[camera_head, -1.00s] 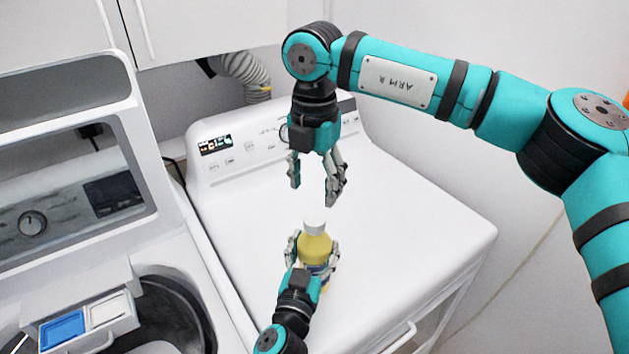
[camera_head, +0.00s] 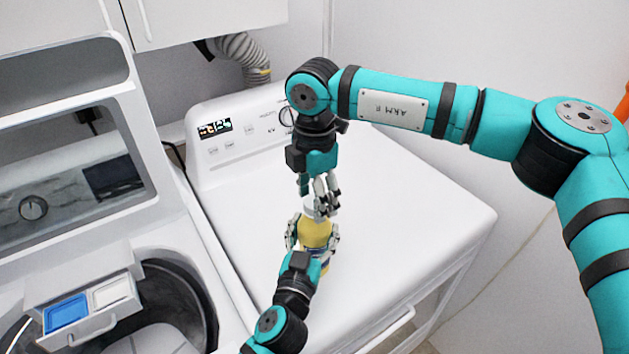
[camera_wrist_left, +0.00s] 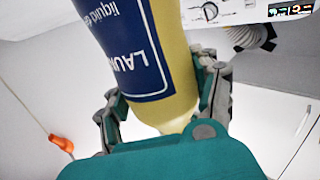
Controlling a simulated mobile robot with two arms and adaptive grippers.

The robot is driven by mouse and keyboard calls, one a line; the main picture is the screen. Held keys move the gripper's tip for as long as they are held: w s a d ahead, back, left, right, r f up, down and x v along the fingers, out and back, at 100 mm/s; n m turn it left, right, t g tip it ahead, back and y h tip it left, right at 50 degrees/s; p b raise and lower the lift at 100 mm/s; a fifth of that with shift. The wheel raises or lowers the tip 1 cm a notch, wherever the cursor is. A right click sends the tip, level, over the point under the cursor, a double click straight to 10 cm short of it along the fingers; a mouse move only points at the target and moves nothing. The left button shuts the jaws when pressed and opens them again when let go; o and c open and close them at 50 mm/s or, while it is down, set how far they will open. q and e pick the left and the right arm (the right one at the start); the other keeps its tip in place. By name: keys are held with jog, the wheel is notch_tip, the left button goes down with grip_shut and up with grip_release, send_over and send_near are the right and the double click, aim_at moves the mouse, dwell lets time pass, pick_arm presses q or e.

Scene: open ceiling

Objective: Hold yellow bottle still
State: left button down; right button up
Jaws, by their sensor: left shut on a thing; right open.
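The yellow bottle (camera_head: 315,234) stands upright on the white dryer top (camera_head: 400,200). My left gripper (camera_head: 314,240) is shut around its body from the near side. The left wrist view shows the bottle (camera_wrist_left: 185,65) close up between the fingers, with a blue label reading "LAUN..." and "liquid de...". My right gripper (camera_head: 320,196) points down from above, its open fingers around or just beside the bottle's white cap. The fingers hide most of the cap, and I cannot tell whether they touch it.
A washer with a raised lid (camera_head: 70,170) stands at the left, its detergent drawer (camera_head: 88,308) pulled out. The dryer's control panel (camera_head: 250,128) and a flexible duct (camera_head: 243,55) are behind. The dryer top right of the bottle is clear.

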jog(key=shift+f, duration=0.3)
